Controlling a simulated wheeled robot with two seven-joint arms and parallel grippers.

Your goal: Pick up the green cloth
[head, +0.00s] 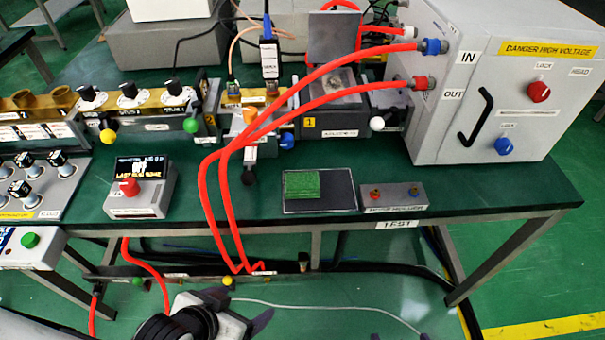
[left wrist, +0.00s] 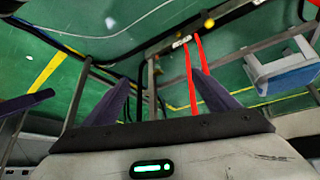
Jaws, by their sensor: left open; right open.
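The green cloth (head: 302,184) is a small flat rectangle lying on a dark, light-rimmed tray (head: 343,194) near the front edge of the green table. My left gripper (head: 240,310) is low in front of the table, below and left of the cloth, apart from it. In the left wrist view its two dark fingers (left wrist: 162,95) are spread and empty; the cloth is not seen there. Only the dark fingertips of my right gripper (head: 400,337) show at the bottom edge of the head view, spread apart, below and right of the cloth.
Two red hoses (head: 222,190) loop over the table's front edge left of the tray. A small box with two knobs (head: 393,196) sits right of it. A grey high-voltage cabinet (head: 440,115) stands behind at right. A control box with a display (head: 140,188) is at left.

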